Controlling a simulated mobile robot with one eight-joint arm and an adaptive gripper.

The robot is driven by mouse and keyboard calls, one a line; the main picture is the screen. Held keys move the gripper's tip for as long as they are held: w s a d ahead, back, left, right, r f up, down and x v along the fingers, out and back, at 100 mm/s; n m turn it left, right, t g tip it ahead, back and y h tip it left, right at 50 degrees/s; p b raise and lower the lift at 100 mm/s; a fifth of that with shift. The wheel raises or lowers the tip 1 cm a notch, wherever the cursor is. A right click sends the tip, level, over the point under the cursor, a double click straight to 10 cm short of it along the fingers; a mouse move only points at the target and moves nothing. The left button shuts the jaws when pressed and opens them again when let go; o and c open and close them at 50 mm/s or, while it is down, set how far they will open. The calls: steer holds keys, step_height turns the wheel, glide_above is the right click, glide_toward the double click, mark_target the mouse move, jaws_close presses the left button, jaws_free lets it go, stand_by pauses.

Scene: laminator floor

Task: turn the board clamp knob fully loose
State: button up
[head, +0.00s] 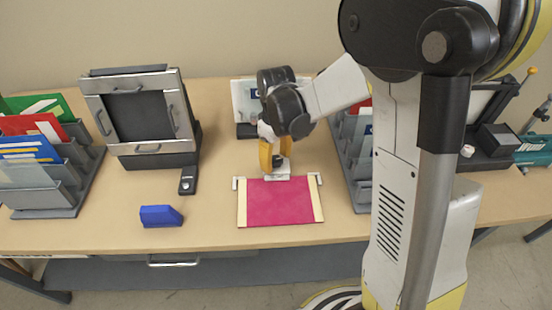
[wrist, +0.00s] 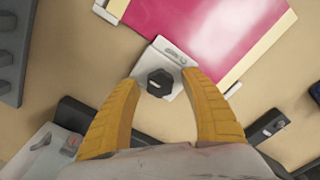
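The board clamp is a pale grey block (wrist: 178,58) at the edge of a magenta board (wrist: 215,25). Its black knob (wrist: 158,84) has several flat sides and lies between my fingertips in the wrist view. My gripper (wrist: 162,80) is open, with gaps between both yellow fingers and the knob. I cannot tell how far above the knob the fingertips are. In the head view my gripper (head: 276,160) points down over the clamp block (head: 277,174) at the board's (head: 280,203) far edge; the knob is hidden there.
A blue block (head: 160,216) and a small dark device (head: 188,181) lie left of the board. A framed black panel (head: 140,112) stands behind them. Folder racks stand at far left (head: 62,195) and right of the board (head: 357,180). Bare tabletop lies around the board.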

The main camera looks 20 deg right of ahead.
mark_target(276, 159)
step_height(276, 159, up, 12)
stand_by(0.6)
steer(key=s+r+m+t, duration=0.3)
steer(key=s+m+t, duration=0.3)
steer(key=s, duration=0.9)
steer(key=shift+s+d+r+t, duration=0.2)
steer(key=shift+d+t, duration=0.1)
steer(key=shift+t, duration=0.2)
